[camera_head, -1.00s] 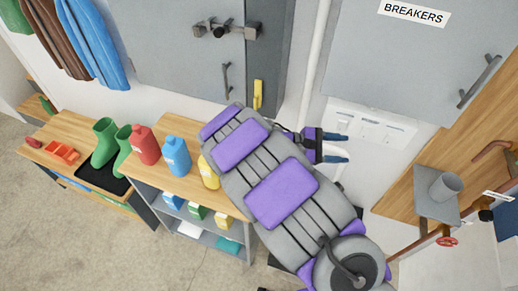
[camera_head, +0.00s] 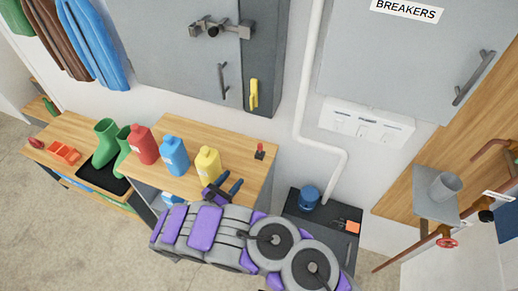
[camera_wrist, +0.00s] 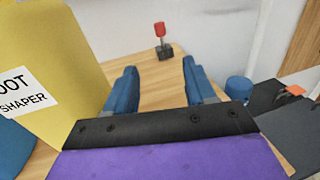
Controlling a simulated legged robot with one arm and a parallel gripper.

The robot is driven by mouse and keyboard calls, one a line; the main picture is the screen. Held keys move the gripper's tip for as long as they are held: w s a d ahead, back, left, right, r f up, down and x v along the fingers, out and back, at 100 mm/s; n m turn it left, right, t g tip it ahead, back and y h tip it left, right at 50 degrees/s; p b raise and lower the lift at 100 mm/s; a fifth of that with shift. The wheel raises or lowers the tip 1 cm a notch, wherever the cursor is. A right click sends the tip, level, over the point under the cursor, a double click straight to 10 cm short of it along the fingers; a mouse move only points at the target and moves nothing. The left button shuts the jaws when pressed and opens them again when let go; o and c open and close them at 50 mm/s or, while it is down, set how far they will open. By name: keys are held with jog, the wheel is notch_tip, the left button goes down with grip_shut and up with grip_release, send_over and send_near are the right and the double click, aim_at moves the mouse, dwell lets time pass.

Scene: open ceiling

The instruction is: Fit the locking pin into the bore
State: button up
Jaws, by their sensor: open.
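A small red-topped pin (camera_head: 261,147), which looks like the locking pin, stands upright in a dark block near the right end of the wooden bench. It also shows in the wrist view (camera_wrist: 159,29), beyond my fingers. My gripper (camera_head: 231,182) is open and empty, over the bench front beside the yellow bottle. In the wrist view my blue fingers (camera_wrist: 160,72) are spread apart, and the pin is between their directions but farther off. A grey latch (camera_head: 210,28) is on the grey cabinet door; I cannot tell whether the bore is there.
The yellow bottle (camera_head: 208,166) is close to my gripper; it fills the left of the wrist view. Blue (camera_head: 174,155) and red (camera_head: 143,145) bottles stand left of it. A dark cabinet (camera_head: 322,228) with a blue-topped item is on the right. The bench around the pin is clear.

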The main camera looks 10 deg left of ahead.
jog(key=x, duration=0.3)
jog(key=shift+w+d+b, duration=0.1)
jog(key=shift+d+b, duration=0.25)
jog(key=shift+d, duration=0.1)
jog(key=b, duration=0.1)
send_near(259, 150)
jog(key=w, duration=0.1)
jog(key=w+a, duration=0.1)
jog(key=shift+w+f, duration=0.2)
jog(key=shift+w, duration=0.1)
jog(key=d, duration=0.1)
jog(key=w+d, duration=0.1)
jog(key=w+d+b, duration=0.1)
jog(key=shift+w+d+r, duration=0.15)
jog(key=shift+r, duration=0.15)
jog(key=shift+b+x, duration=0.45)
jog(key=shift+x, duration=0.7)
jog(key=shift+w+a+f, duration=0.2)
jog(key=shift+w+a, duration=0.35)
jog(key=shift+w, duration=0.1)
jog(key=shift+d+r, duration=0.15)
jog(key=shift+d, duration=0.15)
jog(key=shift+c, duration=0.3)
jog(key=shift+d, duration=0.3)
jog(key=c, duration=0.3)
jog(key=shift+a, duration=0.35)
grip_shut()
